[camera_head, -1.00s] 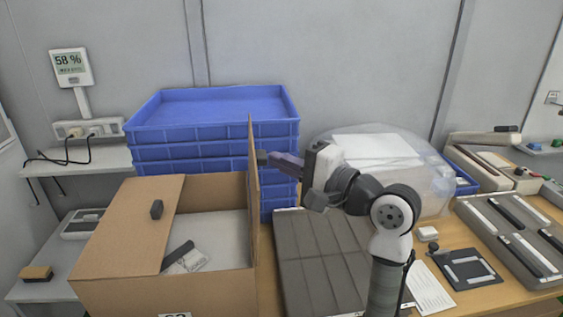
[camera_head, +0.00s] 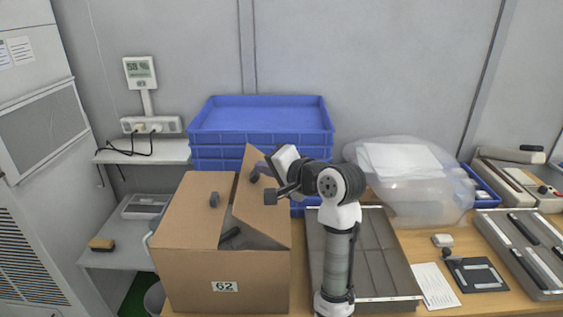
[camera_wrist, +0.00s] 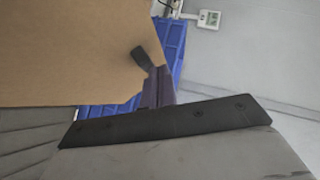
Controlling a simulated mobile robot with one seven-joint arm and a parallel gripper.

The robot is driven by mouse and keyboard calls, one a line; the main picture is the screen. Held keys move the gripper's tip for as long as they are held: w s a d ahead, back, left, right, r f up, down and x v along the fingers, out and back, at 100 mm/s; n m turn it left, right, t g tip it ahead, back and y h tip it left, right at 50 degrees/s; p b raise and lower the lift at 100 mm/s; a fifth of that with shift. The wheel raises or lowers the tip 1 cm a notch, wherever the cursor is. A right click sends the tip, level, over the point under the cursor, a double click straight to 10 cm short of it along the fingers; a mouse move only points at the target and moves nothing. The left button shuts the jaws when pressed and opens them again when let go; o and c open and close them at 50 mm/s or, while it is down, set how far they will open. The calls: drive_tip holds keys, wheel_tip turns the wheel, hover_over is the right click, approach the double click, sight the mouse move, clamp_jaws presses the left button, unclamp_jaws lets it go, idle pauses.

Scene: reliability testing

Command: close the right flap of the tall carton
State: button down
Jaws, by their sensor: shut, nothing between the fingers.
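The tall carton (camera_head: 245,285), brown and marked 62, stands at the left of the work surface. Its left flap (camera_head: 190,210) lies folded over the left of the opening, with a small dark block on it. Its right flap (camera_head: 262,215) leans inward at a slant over the opening; a wedge-shaped gap between the flaps shows a dark item inside. In the wrist view the flap (camera_wrist: 70,50) fills the upper left. Contact is unclear.
Blue stacked crates (camera_head: 260,120) stand behind the carton. A grey panelled tray (camera_head: 375,255) lies right of it, under my arm. A clear plastic bag (camera_head: 410,200) sits behind the tray. A low shelf (camera_head: 125,245) is at the left.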

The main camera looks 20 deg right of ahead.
sight(248, 182)
drive_tip(key=a+f, duration=0.2)
drive_tip(key=w+a+f, duration=0.1)
drive_tip(key=a, duration=0.1)
drive_tip(key=shift+w+a+f+p, duration=0.15)
drive_tip(key=shift+a+f+p, duration=0.15)
drive_tip(key=shift+f+p, duration=0.1)
drive_tip(key=shift+w+a+f, duration=0.1)
drive_tip(key=shift+a+f, duration=0.3)
drive_tip(key=shift+f, duration=0.25)
drive_tip(key=shift+w+a+f, duration=0.1)
drive_tip(key=shift+a+f, duration=0.25)
drive_tip(key=shift+f, duration=0.3)
drive_tip(key=shift+r, duration=0.1)
